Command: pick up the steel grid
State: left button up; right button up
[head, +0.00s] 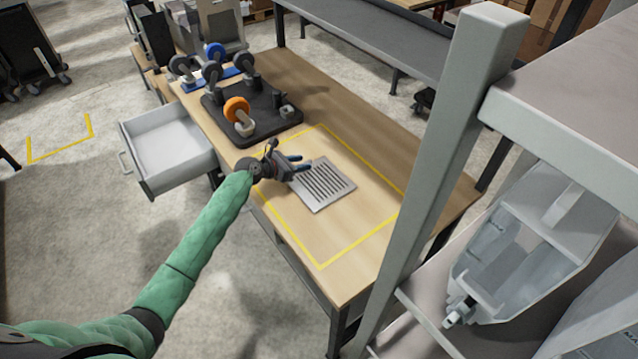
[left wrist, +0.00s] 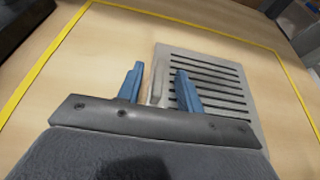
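The steel grid (head: 322,185) is a flat grey slotted plate lying on the wooden table inside a yellow taped outline. My left gripper (head: 299,162) is at the grid's left edge in the head view, with its blue fingers apart. In the left wrist view the grid (left wrist: 215,70) lies ahead and right of centre. There the left gripper (left wrist: 160,85) has one finger over bare wood and the other over the slotted face, with the grid's near edge between them. Whether the fingers touch the grid I cannot tell. My right gripper is not in view.
A black tray (head: 262,138) with an orange tape roll (head: 237,109) stands on the table behind the gripper. An open white drawer (head: 170,145) sticks out at the left. A grey shelf post (head: 440,150) rises at the right. The table's near right part is clear.

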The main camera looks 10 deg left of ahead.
pick_arm(q)
jog(key=shift+b+x, duration=0.7)
jog(key=shift+x, duration=0.65)
jog(key=shift+a+f, duration=0.1)
jog(key=shift+s, duration=0.1)
jog(key=shift+c, duration=0.3)
grip_shut()
